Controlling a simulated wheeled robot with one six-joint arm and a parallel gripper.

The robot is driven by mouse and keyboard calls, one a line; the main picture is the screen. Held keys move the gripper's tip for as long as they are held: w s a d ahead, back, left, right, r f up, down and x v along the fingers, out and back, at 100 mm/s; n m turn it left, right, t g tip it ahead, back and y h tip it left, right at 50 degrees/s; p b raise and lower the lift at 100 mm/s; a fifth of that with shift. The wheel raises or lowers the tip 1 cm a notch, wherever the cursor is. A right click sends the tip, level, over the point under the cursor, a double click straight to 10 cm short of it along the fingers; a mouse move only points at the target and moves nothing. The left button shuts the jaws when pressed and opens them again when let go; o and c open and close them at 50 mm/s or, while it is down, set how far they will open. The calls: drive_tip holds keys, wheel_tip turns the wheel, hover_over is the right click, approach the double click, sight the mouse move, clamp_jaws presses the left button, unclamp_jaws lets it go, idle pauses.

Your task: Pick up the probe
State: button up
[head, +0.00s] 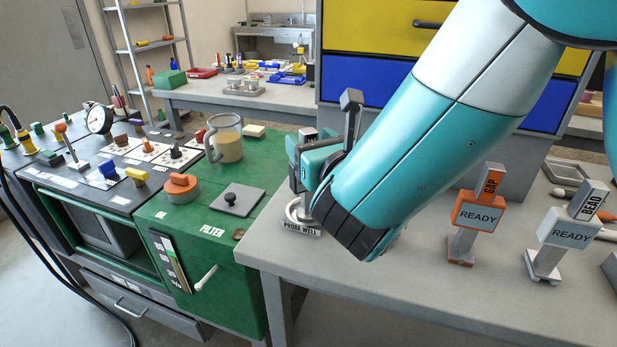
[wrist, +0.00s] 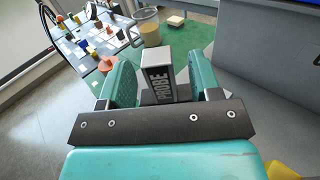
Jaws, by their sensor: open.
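The probe (wrist: 157,77) is a grey upright block with a dark PROBE label, seen in the wrist view between the two teal fingers of my gripper (wrist: 160,82). The fingers are open on either side of it; whether either touches it I cannot tell. In the head view the top of the probe (head: 308,134) shows just behind my gripper (head: 313,162), and my arm hides much of it. The probe well (head: 301,229), with a PROBE WELL label and a pale ring, is below, at the left edge of the grey table.
An orange READY sign (head: 478,214) and a white READY sign (head: 566,232) stand on the grey table (head: 440,283) right of my arm. A green cart (head: 225,262) with a beaker (head: 226,140) and an orange knob (head: 181,187) adjoins on the left. Blue and yellow drawers (head: 372,85) rise behind.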

drive_tip(key=shift+r+p+x, duration=0.25)
drive_tip(key=shift+p+x, duration=0.2)
drive_tip(key=shift+x, duration=0.8)
drive_tip(key=shift+w+f, duration=0.15)
drive_tip(key=shift+w, duration=0.05)
clamp_jaws()
wheel_tip(320, 180, up, 20)
drive_tip(key=p, duration=0.7)
drive_tip(key=c, duration=0.9)
unclamp_jaws()
drive_tip(key=shift+c, duration=0.2)
